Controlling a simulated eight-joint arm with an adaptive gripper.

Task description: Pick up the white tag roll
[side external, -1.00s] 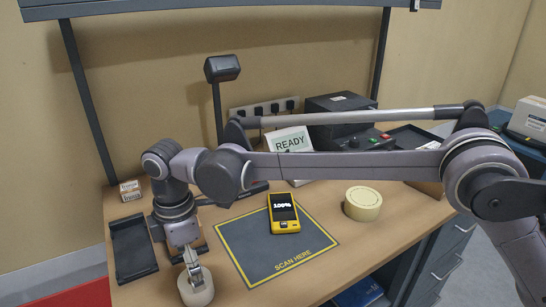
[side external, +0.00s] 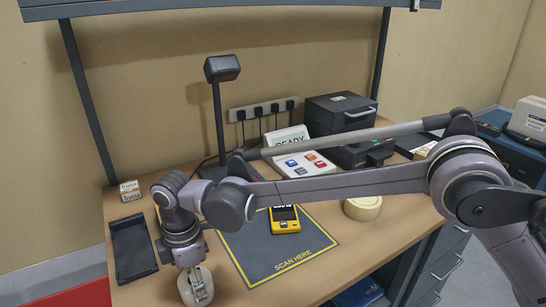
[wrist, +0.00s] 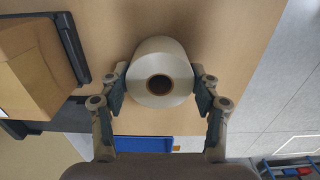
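The white tag roll (side external: 186,289) stands at the front left of the bench in the side view, partly hidden by my gripper (side external: 200,290). In the wrist view the roll (wrist: 160,56) is white with a brown core and lies between the two fingers of my gripper (wrist: 160,88). The fingers are spread on either side of it, with narrow gaps seeming to show at both sides. The gripper appears open around the roll, and the roll rests on the wooden surface.
A black tray (side external: 133,248) lies left of the gripper. The dark scan mat (side external: 250,262) with a yellow device (side external: 284,219) is to its right. A cream roll (side external: 363,208) sits farther right. In the wrist view a cardboard box (wrist: 35,68) is at left and the bench edge is close.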

